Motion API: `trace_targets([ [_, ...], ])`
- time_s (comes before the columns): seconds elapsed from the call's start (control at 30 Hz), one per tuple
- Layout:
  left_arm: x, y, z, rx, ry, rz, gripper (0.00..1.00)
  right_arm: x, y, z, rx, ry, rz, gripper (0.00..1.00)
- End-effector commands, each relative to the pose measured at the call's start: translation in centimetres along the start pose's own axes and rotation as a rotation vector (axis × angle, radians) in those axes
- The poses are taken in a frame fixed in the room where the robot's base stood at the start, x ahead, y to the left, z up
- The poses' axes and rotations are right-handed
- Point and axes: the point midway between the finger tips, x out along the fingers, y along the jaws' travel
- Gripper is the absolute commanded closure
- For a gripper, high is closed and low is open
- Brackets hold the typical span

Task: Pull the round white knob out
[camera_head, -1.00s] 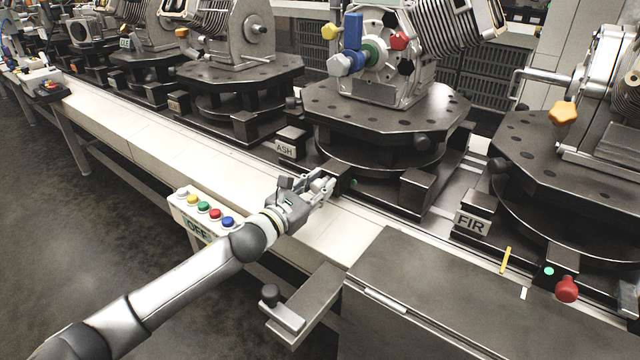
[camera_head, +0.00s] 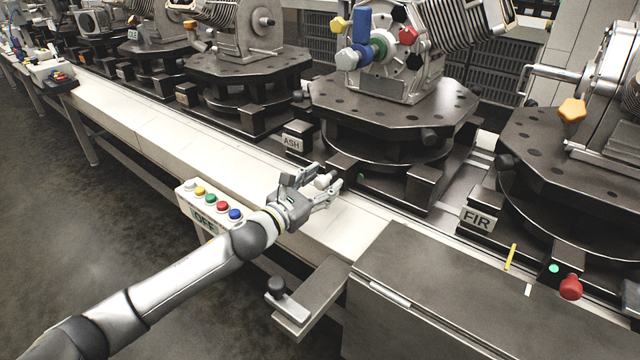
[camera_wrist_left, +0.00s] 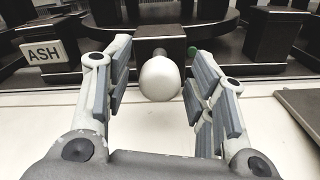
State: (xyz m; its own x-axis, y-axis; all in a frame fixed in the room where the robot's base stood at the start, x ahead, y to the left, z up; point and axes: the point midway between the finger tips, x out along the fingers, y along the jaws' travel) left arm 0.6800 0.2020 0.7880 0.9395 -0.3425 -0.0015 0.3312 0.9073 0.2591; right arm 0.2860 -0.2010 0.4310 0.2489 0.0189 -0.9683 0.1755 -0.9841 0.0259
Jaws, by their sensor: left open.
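In the head view the knob (camera_head: 323,181) is partly hidden by the fingers of my left gripper (camera_head: 327,187). My right gripper does not show.
The ASH label (camera_head: 293,142) is left of the knob and the FIR label (camera_head: 477,219) is to the right. A button box (camera_head: 209,204) stands at the bench edge left of my gripper. A red knob (camera_head: 570,287) is far right. The pale bench strip left of the gripper is clear.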

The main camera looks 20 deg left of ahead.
Motion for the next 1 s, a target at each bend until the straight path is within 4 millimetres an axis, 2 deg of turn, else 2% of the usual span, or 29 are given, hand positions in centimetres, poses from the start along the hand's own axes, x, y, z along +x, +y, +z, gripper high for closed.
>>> trace_targets([
  [0.17, -0.7, 0.1, -0.1, 0.001, 0.001, 0.001, 0.49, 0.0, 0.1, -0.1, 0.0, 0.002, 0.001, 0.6],
  [0.7, -9.0, 0.0, -0.2, 0.0, 0.004, 0.0, 0.49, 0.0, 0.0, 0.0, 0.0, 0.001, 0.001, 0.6],
  [1.0, -11.6, 0.0, -0.1, 0.0, 0.003, 0.0, 0.49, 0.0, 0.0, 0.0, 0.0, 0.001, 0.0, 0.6],
])
